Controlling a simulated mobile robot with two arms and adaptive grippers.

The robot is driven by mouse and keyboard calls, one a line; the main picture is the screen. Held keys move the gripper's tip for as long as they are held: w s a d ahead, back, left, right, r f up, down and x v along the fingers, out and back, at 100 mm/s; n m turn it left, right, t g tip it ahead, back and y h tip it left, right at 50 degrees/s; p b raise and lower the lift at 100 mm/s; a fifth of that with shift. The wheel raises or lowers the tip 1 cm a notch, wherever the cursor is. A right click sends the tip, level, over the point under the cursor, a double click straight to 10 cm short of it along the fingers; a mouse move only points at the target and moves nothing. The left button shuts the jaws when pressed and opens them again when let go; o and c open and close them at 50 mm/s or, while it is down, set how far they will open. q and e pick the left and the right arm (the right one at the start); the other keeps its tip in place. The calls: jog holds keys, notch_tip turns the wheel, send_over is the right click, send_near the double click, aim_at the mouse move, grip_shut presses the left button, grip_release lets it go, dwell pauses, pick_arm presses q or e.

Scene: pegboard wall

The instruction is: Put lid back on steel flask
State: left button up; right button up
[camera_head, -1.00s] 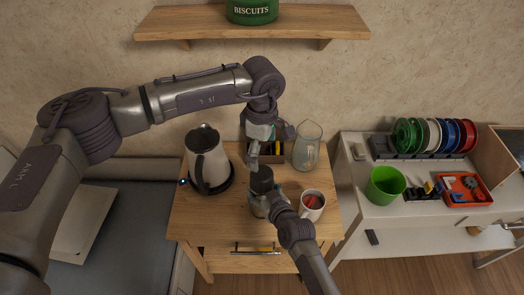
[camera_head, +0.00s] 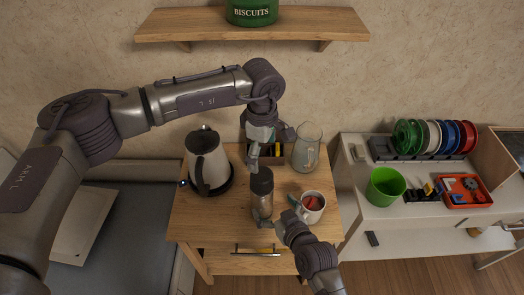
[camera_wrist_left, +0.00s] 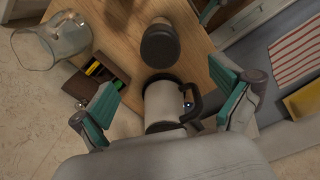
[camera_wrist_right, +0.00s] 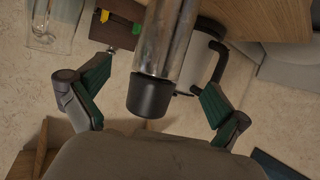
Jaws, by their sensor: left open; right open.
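The steel flask (camera_head: 262,204) stands upright on the wooden table. Its dark lid (camera_head: 262,181) sits on the flask's top, in line with the body; I cannot tell how tightly. In the right wrist view the flask body (camera_wrist_right: 172,35) and lid (camera_wrist_right: 151,97) lie between my open fingers, apart from them. My right gripper (camera_head: 279,212) is open, just in front and right of the flask. My left gripper (camera_head: 254,161) is open and empty, above and behind the flask. In the left wrist view the lid (camera_wrist_left: 160,48) shows beyond the fingertips.
A kettle (camera_head: 207,165) stands left of the flask. A mug (camera_head: 313,203) with something red inside is close to the right gripper. A glass jug (camera_head: 307,150) and a dark box (camera_head: 282,152) stand at the back. A shelf (camera_head: 200,25) hangs above.

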jog(key=v, duration=0.3)
jog(key=shift+s+d+r, duration=0.1)
jog(key=shift+s+r, duration=0.05)
jog(key=shift+s, duration=0.15)
